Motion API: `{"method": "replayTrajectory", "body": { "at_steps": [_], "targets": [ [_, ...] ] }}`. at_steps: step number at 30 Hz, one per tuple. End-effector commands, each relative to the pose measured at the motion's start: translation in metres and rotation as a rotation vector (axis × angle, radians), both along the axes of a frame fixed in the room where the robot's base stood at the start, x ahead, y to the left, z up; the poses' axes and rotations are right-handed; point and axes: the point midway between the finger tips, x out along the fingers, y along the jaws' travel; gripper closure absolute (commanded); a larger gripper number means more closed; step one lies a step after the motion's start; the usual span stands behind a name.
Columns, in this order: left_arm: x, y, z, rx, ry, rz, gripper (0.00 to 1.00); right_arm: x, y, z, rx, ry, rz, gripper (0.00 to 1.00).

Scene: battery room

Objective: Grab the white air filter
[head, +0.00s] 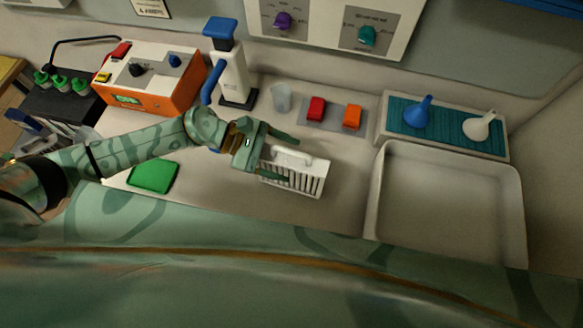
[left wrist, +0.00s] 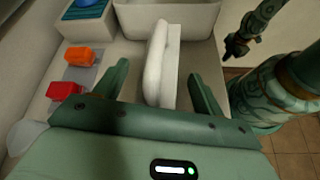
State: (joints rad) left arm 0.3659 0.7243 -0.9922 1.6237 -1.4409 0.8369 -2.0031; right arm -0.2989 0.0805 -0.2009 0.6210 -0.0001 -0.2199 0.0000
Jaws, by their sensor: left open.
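The white air filter (head: 293,177) stands on the bench, with a handle along its top and a slatted side facing the front. My left gripper (head: 287,159) is open at the filter, one finger beyond the handle and one on the near side. In the left wrist view the filter's handle (left wrist: 156,62) lies between the two spread fingers of my left gripper (left wrist: 162,84); I cannot tell whether either finger touches it. My right gripper (left wrist: 236,46) appears small and dark at the upper right of the left wrist view, its jaws unclear.
A grey tray (head: 377,200) lies right of the filter. Blue and white funnels stand on a teal mat (head: 449,129) behind it. Red (head: 316,108) and orange (head: 352,117) blocks and a clear cup (head: 281,97) are behind the filter. A green pad (head: 153,177) lies left.

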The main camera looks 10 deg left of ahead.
Motion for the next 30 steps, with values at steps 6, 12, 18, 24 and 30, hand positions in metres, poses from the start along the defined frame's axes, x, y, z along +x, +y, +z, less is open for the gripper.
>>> {"method": "replayTrajectory", "body": {
  "at_steps": [6, 12, 18, 24, 30],
  "targets": [
    [0.000, 0.000, 0.000, 0.000, 0.000, 0.000, 0.50, 0.000, 0.000, -0.001, 0.001, 0.000, -0.001, 1.00],
    [0.000, 0.001, 0.000, 0.000, 0.000, 0.000, 1.00, -0.001, 0.000, 0.000, 0.001, 0.001, -0.001, 1.00],
    [0.000, 0.000, 0.000, -0.001, 0.000, 0.001, 1.00, -0.001, 0.000, -0.001, 0.000, 0.002, -0.001, 1.00],
    [0.001, 0.001, 0.004, -0.001, -0.002, 0.000, 1.00, -0.001, 0.000, 0.000, 0.001, 0.002, -0.002, 1.00],
    [0.001, 0.001, 0.032, -0.001, -0.005, -0.001, 1.00, -0.001, 0.000, 0.005, 0.001, 0.002, -0.002, 1.00]
  ]
}}
